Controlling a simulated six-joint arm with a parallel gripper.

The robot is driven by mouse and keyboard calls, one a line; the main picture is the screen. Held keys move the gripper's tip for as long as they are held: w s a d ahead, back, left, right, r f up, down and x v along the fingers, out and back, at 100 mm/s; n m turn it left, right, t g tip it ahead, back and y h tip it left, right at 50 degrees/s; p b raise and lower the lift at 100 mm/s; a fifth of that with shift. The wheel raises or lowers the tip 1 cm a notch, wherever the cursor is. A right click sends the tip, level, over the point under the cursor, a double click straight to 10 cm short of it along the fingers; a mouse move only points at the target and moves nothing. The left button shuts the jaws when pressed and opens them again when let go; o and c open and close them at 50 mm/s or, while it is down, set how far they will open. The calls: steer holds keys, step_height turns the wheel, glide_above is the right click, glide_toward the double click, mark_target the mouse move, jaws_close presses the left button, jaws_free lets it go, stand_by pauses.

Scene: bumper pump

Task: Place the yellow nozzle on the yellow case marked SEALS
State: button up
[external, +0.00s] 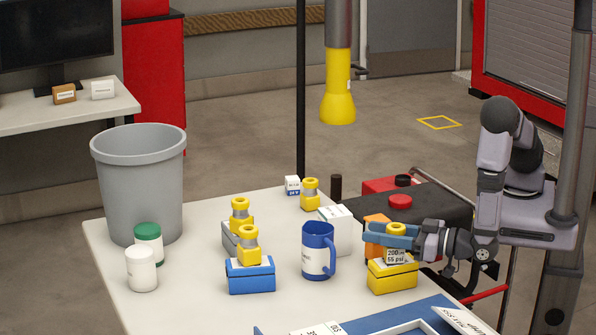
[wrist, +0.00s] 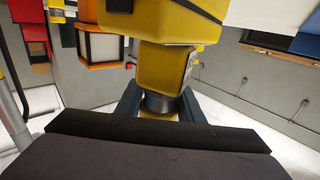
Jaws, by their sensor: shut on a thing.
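My gripper (external: 394,238) is shut on a yellow nozzle (external: 396,227) at the right side of the table. The nozzle is upright, with a tag reading 200 and 55 psi below the blue fingers. The yellow case (external: 392,280) is directly under it; I cannot tell if the nozzle touches its top. No SEALS marking is readable. In the wrist view a large yellow body, the nozzle (wrist: 172,65), stands between the dark fingers (wrist: 160,100), which partly hide it.
A blue mug (external: 316,255) and white box (external: 338,232) stand left of my gripper. An orange object (external: 376,221) is just behind it. Other yellow nozzles stand on a blue case (external: 250,277), on a grey case (external: 230,238) and at the back.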

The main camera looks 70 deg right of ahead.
steer(key=shift+f, duration=0.1)
steer(key=shift+f, duration=0.1)
steer(key=o, duration=1.2)
steer(key=shift+o, duration=0.2)
steer(key=shift+r, duration=0.25)
steer(key=s+b, duration=0.2)
steer(key=s, duration=1)
steer(key=shift+a+b, duration=0.1)
steer(key=shift+b, duration=0.2)
